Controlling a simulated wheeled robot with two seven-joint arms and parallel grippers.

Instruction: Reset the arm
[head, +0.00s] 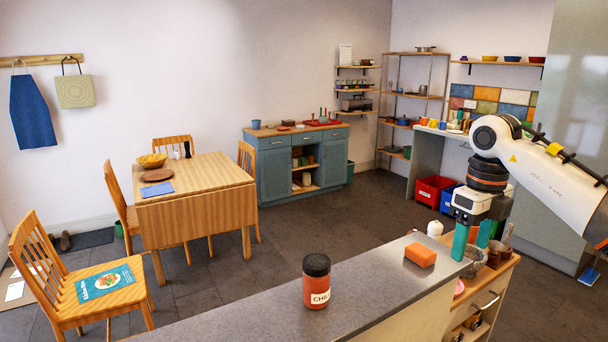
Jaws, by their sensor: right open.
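My right arm comes in from the right edge of the head view. My right gripper (472,240) points down with its two teal fingers apart and nothing seen between them. It is over the right end of the grey counter, beside an orange sponge-like block (420,255) and not touching it. A jar with a dark lid and a "CHILI"-like label (317,284) stands upright on the counter, left of the block. My left gripper is not in view.
The grey counter (240,318) runs across the front. A wooden unit with bowls and jars (484,290) stands under my right gripper. A wooden table (195,180) with chairs stands at left, and a blue cabinet (275,170) at the back. The middle floor (330,220) is clear.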

